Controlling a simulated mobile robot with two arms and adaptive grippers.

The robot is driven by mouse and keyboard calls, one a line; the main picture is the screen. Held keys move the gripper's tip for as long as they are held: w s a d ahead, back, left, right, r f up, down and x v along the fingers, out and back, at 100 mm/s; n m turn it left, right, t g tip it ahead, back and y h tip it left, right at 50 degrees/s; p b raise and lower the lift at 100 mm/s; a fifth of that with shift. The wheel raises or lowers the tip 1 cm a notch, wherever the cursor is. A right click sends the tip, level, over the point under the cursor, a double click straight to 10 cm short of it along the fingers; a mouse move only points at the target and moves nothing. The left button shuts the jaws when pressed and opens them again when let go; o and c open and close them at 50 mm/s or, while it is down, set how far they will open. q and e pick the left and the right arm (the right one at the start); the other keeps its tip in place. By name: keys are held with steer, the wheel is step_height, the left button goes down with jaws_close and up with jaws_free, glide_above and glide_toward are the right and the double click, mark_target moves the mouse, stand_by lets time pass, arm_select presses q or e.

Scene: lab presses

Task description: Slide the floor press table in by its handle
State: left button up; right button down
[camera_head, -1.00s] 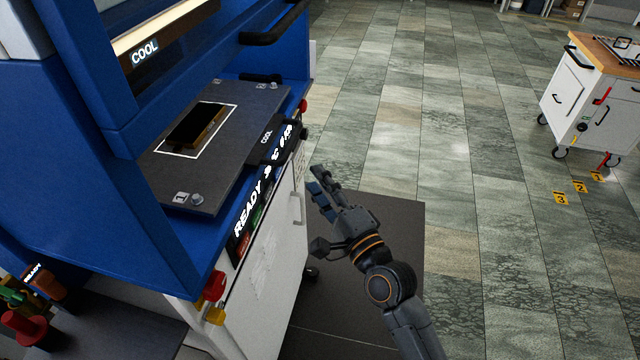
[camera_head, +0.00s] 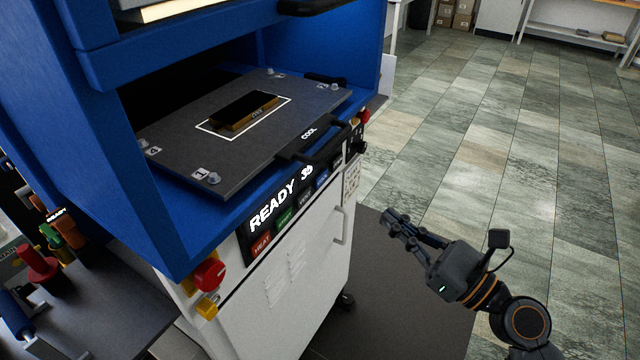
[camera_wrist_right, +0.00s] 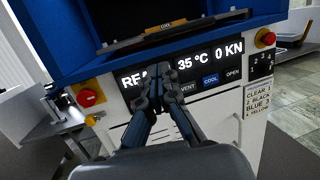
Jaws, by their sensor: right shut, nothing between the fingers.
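The floor press (camera_head: 362,60) is a blue frame on a white cabinet. Its dark table (camera_head: 235,165) is a flat plate inside the blue opening, with its front edge near the opening's front. A gold-edged dark block (camera_head: 245,109) lies on it inside a white outline. The black table handle (camera_head: 318,142), by the word COOL, runs along the plate's front edge; it also shows in the right wrist view (camera_wrist_right: 172,33). My right gripper (camera_head: 388,217) is shut and empty, in front of the cabinet, below and apart from the handle. My left gripper is not in view.
The lit panel (camera_head: 285,200) reads READY. A red knob (camera_head: 209,275) sits at the cabinet's left corner. A side bench (camera_head: 110,310) with colored tools stands at lower left. A cabinet door handle (camera_head: 341,225) sticks out near my right gripper. Open tiled floor lies right.

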arm_select(q)
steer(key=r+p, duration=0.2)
steer(key=p, duration=0.1)
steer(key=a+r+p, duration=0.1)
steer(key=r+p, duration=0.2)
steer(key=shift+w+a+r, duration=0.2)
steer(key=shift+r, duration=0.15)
arm_select(e)
steer(key=x, duration=1.4)
steer(key=shift+a+r, duration=0.15)
steer(key=shift+a, duration=0.05)
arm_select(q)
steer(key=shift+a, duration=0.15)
arm_select(e)
steer(key=shift+s, duration=0.1)
